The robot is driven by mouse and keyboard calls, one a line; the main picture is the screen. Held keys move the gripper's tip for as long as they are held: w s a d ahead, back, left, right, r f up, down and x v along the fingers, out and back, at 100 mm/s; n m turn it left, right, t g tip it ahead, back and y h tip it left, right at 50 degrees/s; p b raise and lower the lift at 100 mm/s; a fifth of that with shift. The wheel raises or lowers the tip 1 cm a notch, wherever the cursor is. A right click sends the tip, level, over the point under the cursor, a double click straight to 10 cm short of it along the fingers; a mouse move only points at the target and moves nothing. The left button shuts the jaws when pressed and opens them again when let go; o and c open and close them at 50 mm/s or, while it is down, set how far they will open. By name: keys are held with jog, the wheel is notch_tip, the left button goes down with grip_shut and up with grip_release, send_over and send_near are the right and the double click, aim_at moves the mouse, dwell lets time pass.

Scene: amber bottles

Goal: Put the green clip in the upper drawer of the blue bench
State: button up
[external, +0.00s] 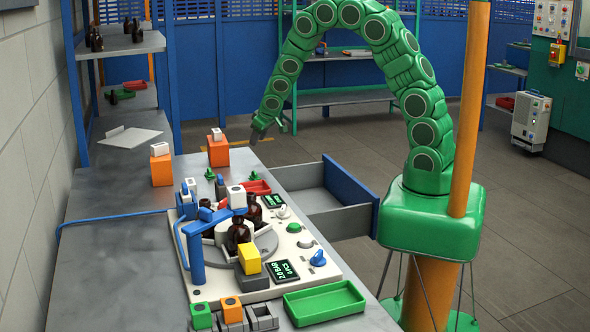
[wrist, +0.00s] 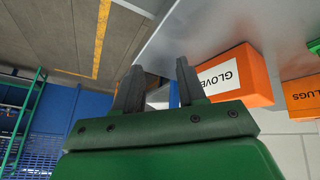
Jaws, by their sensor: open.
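Two small green pieces stand near the far part of the grey bench (external: 120,225): a left one (external: 210,174) and a right one (external: 253,170) by the red tray. They are too small to tell which is the clip. A drawer (external: 312,200) with a blue front (external: 350,184) is pulled out from the bench's right side, and its visible inside looks empty. My gripper (external: 272,132) is open and empty, beyond the drawer near the bench's far end. Its two fingers also show apart in the wrist view (wrist: 160,68), with no clip between them.
Orange boxes (external: 218,151) stand at the bench's far end; one reads GLOVES in the wrist view (wrist: 247,78). A bottle machine (external: 325,277) fills the bench's middle. A green tray (external: 325,302) lies in front. Blue shelf posts rise at left.

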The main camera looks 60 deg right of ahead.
aim_at(255, 176)
jog(key=s+a+r+m+g, duration=0.1)
jog(key=s+a+m, duration=0.1)
jog(key=a, duration=0.3)
jog(key=s+a+r+m+g+y, duration=0.1)
jog(key=s+a+m+g, duration=0.1)
jog(key=a, duration=0.4)
jog(key=s+a+r+m+g+y, duration=0.1)
jog(key=s+a+m+g, duration=0.1)
jog(key=s+a, duration=0.2)
jog(key=shift+a+r, duration=0.15)
jog(key=shift+a, duration=1.1)
jog(key=shift+s+a, duration=0.2)
jog(key=shift+a, duration=0.05)
jog(key=shift+f, duration=3.9)
grip_shut()
